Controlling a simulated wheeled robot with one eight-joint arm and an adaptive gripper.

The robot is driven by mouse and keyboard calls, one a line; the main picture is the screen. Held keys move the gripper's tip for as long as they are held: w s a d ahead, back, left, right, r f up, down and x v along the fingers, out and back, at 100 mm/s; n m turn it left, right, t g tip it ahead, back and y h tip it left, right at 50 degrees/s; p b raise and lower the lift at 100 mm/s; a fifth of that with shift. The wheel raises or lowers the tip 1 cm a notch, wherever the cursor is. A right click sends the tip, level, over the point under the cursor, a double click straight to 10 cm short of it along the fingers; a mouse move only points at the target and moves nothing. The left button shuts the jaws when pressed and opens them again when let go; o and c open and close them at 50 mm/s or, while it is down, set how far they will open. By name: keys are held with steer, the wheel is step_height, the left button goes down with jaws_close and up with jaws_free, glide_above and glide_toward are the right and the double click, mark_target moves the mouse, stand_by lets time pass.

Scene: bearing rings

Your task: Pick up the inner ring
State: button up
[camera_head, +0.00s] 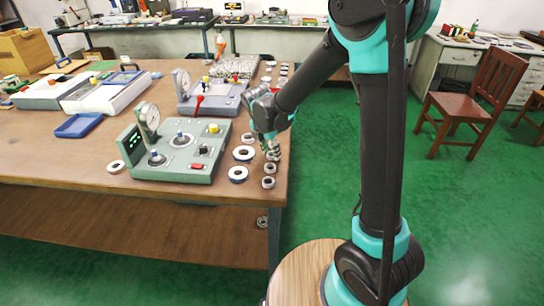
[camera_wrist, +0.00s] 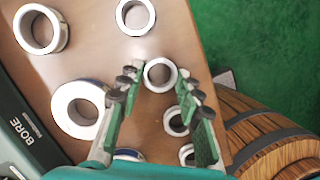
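Several bearing rings lie on the brown table at its right edge. In the wrist view, one small ring (camera_wrist: 160,75) lies between the fingertips of my gripper (camera_wrist: 158,88). The gripper is open, with a finger on each side of that ring; I cannot tell whether they touch it. Other small rings are a ring (camera_wrist: 135,16) beyond it and a ring (camera_wrist: 176,121) closer in. Larger rings are a thick ring (camera_wrist: 66,108) and a ring (camera_wrist: 40,14) to the left. In the head view my gripper (camera_head: 272,152) points down over the ring row, hiding the ring under it.
A green-grey gauge device (camera_head: 170,172) with a dial stands left of the rings; another device (camera_head: 212,95) stands behind it. The table's right edge is close, with green floor beyond. A wooden barrel (camera_wrist: 275,130) stands beside the table.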

steer(key=c, duration=0.4)
